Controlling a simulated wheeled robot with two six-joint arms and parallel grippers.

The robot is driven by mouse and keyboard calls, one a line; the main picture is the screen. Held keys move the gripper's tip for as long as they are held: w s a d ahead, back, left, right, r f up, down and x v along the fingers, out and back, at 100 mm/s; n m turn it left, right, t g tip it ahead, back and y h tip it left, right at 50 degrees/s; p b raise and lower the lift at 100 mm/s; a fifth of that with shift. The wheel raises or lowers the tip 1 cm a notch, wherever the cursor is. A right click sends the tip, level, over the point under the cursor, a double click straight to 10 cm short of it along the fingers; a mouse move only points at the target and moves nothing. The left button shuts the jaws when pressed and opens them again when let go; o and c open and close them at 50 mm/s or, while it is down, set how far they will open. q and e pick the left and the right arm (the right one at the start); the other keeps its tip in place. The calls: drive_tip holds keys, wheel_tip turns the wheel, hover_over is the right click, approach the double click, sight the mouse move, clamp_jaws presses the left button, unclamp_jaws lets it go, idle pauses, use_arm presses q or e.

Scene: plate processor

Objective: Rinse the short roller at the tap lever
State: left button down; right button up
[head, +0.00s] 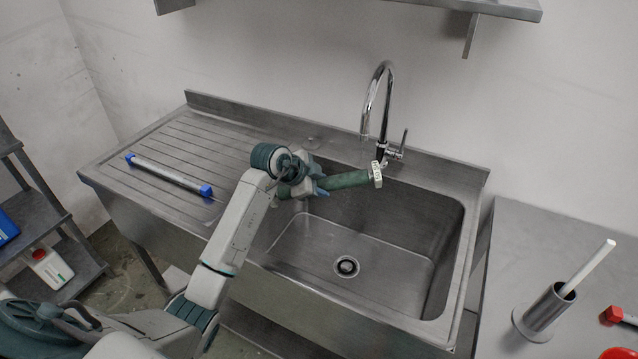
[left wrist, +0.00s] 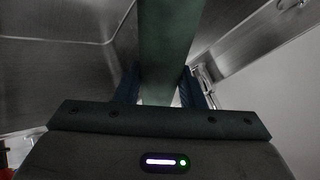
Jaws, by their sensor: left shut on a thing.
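The short roller is a green cylinder (head: 345,181) with a pale end cap. My left gripper (head: 315,188) is shut on it near its left end. The roller lies nearly level over the back of the sink basin, its pale end just below and in front of the tap. In the left wrist view the green roller (left wrist: 165,45) runs up between the two fingers (left wrist: 163,88). The tap lever (head: 400,146) stands at the right of the chrome gooseneck tap (head: 368,100). No water stream shows. My right gripper is not in view.
The sink basin (head: 405,255) is empty around its drain. A metal roller with blue ends (head: 170,175) lies on the ribbed drainboard (head: 215,135) at left. A side table (head: 560,235) at right holds a metal holder (head: 545,308) with a white stick and red items.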

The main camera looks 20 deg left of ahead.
use_arm(q)
drive_tip(key=shift+a+r, duration=0.1)
drive_tip(key=shift+a, duration=0.05)
drive_tip(key=shift+a, duration=0.45)
drive_tip(key=shift+p, duration=0.3)
drive_tip(key=s+p, duration=0.4)
drive_tip(key=s, duration=0.4)
drive_tip(key=shift+d, duration=0.25)
idle(1.0)
